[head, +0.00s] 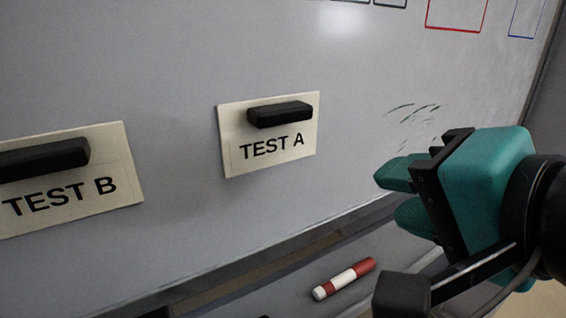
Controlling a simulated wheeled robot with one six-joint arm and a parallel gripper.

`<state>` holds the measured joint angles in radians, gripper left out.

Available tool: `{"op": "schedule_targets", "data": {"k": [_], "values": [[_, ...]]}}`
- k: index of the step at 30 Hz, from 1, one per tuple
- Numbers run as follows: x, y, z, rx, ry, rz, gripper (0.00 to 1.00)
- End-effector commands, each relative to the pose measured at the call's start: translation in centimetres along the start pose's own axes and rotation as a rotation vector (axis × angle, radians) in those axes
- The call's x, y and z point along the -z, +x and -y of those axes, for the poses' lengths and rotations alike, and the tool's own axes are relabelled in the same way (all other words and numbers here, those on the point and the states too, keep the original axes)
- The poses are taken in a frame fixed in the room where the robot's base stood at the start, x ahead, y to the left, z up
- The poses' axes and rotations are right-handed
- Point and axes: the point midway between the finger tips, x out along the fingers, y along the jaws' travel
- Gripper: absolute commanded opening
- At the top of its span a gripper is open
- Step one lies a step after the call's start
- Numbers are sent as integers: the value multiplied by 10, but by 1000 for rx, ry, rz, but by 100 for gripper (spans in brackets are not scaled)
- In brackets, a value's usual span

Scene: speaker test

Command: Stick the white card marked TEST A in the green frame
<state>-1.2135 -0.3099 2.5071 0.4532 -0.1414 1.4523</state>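The white card marked TEST A (268,151) is flat on the whiteboard in the middle of the head view, slightly tilted. A black bar-shaped grip (280,114) sits on its upper part. My gripper (390,196) is at the right, to the right of the card and a little lower, apart from it. Its two teal fingers stand apart with nothing between them. No green frame shows in this view.
A second card marked TEST B (120,160) with a black grip is on the board at the left. Red (456,28) and blue (511,36) frames are at the upper right. Green strokes (415,112) mark the board. A red-and-white marker (344,279) lies below the board.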

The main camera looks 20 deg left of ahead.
Motion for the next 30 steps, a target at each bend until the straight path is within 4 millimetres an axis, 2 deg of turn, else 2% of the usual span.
{"op": "schedule_targets", "data": {"k": [1, 6, 9, 13, 17, 24, 30], "values": [[-18, 0, 8, 102, 70, 2, 36], [-38, -19, 46, 352, 283, 26, 36], [-43, -27, 58, 422, 344, 46, 36], [-41, -28, 67, 445, 367, 56, 36], [-38, -16, 74, 441, 366, 52, 36], [-36, 17, 93, 437, 364, 53, 36], [-38, 43, 98, 441, 368, 54, 36]]}}
